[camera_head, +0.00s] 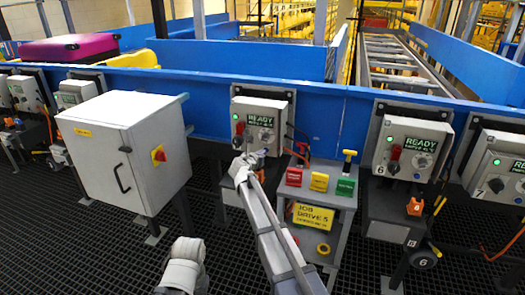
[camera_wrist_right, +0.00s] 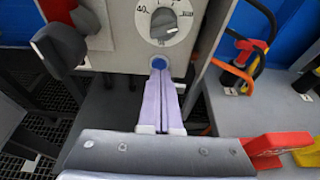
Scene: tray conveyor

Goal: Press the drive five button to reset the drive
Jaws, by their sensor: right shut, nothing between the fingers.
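The drive five box (camera_head: 262,125) is a grey control box on the blue conveyor side, with a green-lit READY display, a red-and-black handle and a dial. My right gripper (camera_head: 258,154) is at the lower front of this box. In the right wrist view, the box face (camera_wrist_right: 115,50) shows the dial (camera_wrist_right: 163,25) and a round blue button (camera_wrist_right: 157,60) below it. The fingers of my right gripper (camera_wrist_right: 159,76) are shut and empty, with their tips at the button's lower edge; whether they touch it I cannot tell.
A stand with red, yellow and green blocks (camera_head: 320,181) and a yellow "JOB DRIVE 5" sign (camera_head: 313,216) is right of my right arm. A grey cabinet (camera_head: 125,150) with a red switch is at left. Drive boxes 6 (camera_head: 408,148) and 7 (camera_head: 500,165) stand farther right.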

